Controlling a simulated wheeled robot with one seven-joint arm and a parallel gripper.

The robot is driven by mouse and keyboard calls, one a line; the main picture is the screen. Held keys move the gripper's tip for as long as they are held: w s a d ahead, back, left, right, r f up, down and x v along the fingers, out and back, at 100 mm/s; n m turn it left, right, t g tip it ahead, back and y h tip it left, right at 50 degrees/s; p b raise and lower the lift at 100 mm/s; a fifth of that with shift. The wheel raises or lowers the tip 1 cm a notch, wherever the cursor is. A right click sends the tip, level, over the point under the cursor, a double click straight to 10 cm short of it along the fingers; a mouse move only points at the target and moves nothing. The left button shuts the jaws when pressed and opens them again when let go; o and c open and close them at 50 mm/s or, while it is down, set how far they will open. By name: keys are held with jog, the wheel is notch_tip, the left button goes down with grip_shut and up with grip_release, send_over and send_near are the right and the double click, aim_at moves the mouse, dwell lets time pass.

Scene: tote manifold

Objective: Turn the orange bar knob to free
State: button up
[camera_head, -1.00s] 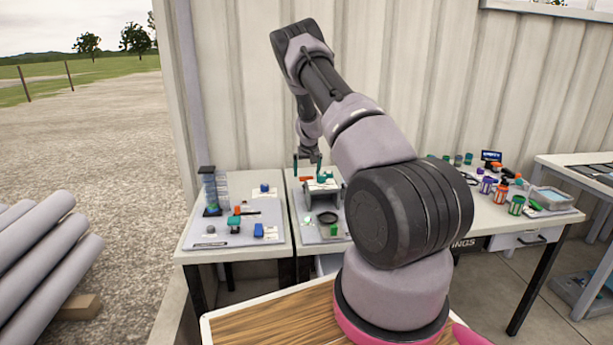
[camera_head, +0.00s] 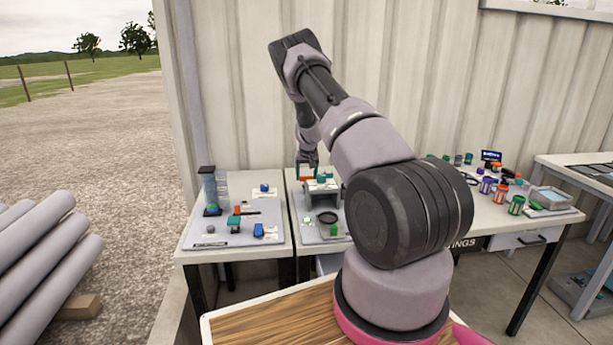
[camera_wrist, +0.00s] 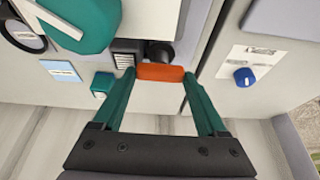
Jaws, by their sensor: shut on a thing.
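The orange bar knob (camera_wrist: 160,73) shows in the wrist view as a short bar lying crosswise between my fingertips. My gripper (camera_wrist: 161,76) has two green fingers, one at each end of the bar, and is shut on it. Whatever the bar is mounted on is mostly hidden behind it; a dark round part (camera_wrist: 160,51) shows just beyond. In the head view my gripper (camera_head: 307,172) is small and low over the equipment on the middle table, and I cannot make out its grip there.
In the wrist view a large teal part (camera_wrist: 85,20) is close at upper left, and a blue knob (camera_wrist: 244,77) stands to the right. In the head view the left table (camera_head: 190,232) holds several small items. The right table (camera_head: 480,217) carries several jars and a tray.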

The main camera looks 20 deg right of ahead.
jog(key=m+h, duration=0.1)
jog(key=m, duration=0.3)
jog(key=shift+a+g, duration=0.15)
jog(key=shift+g, duration=0.25)
jog(key=m+h, duration=0.1)
jog(key=m, duration=0.1)
jog(key=m+g, duration=0.1)
jog(key=m, duration=0.2)
jog(key=shift+w+g+h, duration=0.2)
jog(key=shift+g+h, duration=0.1)
jog(key=shift+h, duration=0.1)
jog(key=m, duration=0.2)
jog(key=m+g, duration=0.1)
jog(key=m, duration=0.1)
jog(key=shift+w+m+g, duration=0.1)
jog(key=shift+m+g, duration=0.2)
jog(key=shift+m, duration=0.1)
jog(key=shift+w+m+g, duration=0.1)
jog(key=shift+m+g, duration=0.7)
jog(key=shift+m, duration=1.1)
jog(key=o, duration=1.3)
